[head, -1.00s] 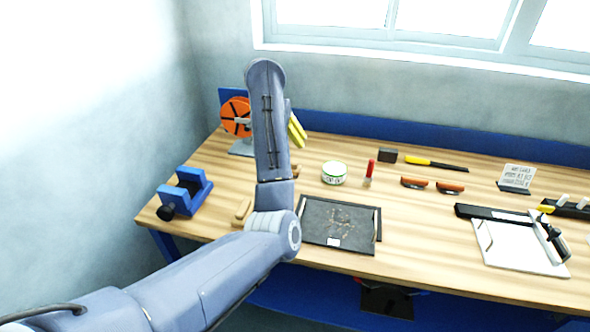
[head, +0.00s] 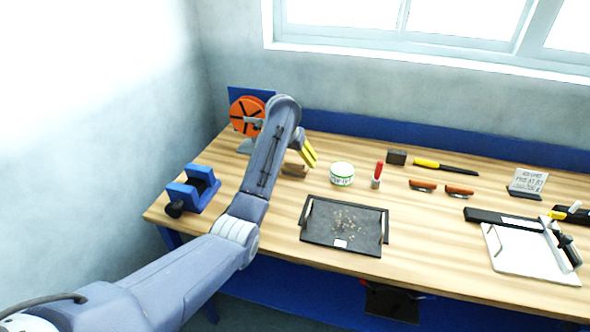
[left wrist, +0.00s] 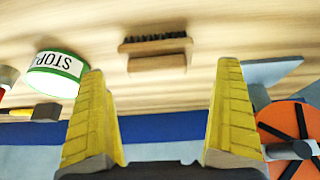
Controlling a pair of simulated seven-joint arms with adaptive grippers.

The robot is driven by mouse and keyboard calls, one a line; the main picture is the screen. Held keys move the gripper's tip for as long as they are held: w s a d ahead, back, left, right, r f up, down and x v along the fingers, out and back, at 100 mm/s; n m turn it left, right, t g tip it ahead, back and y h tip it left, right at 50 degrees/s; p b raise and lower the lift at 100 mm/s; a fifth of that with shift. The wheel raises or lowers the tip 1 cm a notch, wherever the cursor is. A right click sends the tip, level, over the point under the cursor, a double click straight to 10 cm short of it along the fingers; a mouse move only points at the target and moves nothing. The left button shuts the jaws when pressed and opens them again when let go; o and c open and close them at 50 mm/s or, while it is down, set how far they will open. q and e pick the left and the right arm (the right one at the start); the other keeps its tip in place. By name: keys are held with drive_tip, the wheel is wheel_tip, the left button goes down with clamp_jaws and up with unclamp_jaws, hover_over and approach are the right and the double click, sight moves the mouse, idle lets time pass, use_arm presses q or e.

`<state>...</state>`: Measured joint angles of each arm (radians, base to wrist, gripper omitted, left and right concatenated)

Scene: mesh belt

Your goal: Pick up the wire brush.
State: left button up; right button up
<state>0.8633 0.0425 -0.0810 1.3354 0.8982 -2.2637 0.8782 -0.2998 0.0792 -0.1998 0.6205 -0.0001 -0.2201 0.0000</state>
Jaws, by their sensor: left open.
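The wire brush (left wrist: 155,45) shows in the left wrist view as a strip of dark bristles on a light wooden body, lying on the bench beyond my fingertips. In the head view a brown wooden piece, which looks like the same brush (head: 294,169), lies just below my left fingers, partly hidden by my arm. My left gripper (head: 309,153) has yellow fingers, spread apart and empty; they also show in the left wrist view (left wrist: 160,105). The brush lies ahead of the gap between them, apart from both. My right gripper is not in view.
A green-and-white tin (head: 342,174) stands right of the brush, with a red-handled tool (head: 377,175) beyond it. An orange reel (head: 247,117) stands behind left. A dark tray (head: 344,225) lies in front, and a blue vise-like block (head: 193,190) is at the left edge.

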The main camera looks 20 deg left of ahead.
sight(296, 166)
use_arm(q)
drive_tip(key=shift+d+x, duration=0.2)
drive_tip(key=shift+x, duration=2.6)
drive_tip(key=c, duration=1.1)
